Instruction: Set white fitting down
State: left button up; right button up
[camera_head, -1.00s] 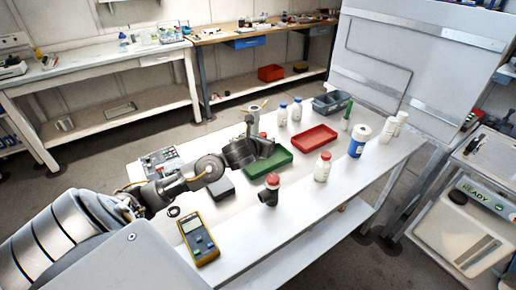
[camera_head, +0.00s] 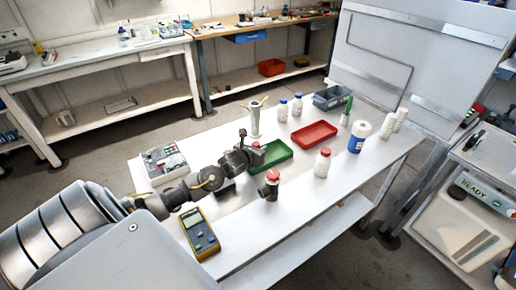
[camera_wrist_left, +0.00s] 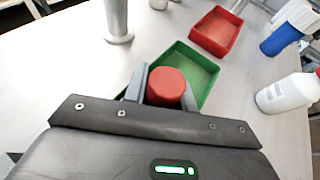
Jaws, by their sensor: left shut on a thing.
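The white fitting (camera_head: 255,121) stands upright on the white table behind my left gripper, its top forked. Its lower part and flared base show at the top of the left wrist view (camera_wrist_left: 118,22), apart from my fingers. My left gripper (camera_head: 256,152) is beside the green tray (camera_head: 279,152). It is shut on a red-topped part (camera_wrist_left: 167,86), seen between the two fingers in the wrist view. The rest of that part is hidden.
A red tray (camera_head: 314,134) is to the right. A control box (camera_head: 164,163) sits at left.

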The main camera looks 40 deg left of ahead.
pick_arm(q)
jog(key=shift+f, duration=0.15)
jog(key=o, duration=1)
jog(key=shift+s+r, duration=0.1)
jog(key=shift+r, duration=0.1)
jog(key=b+v, duration=0.2)
jog(key=v, duration=0.9)
jog(key=shift+s+b, duration=0.3)
jog(key=shift+s, duration=0.1)
jog(key=shift+d+r, duration=0.1)
jog(key=shift+r, duration=0.05)
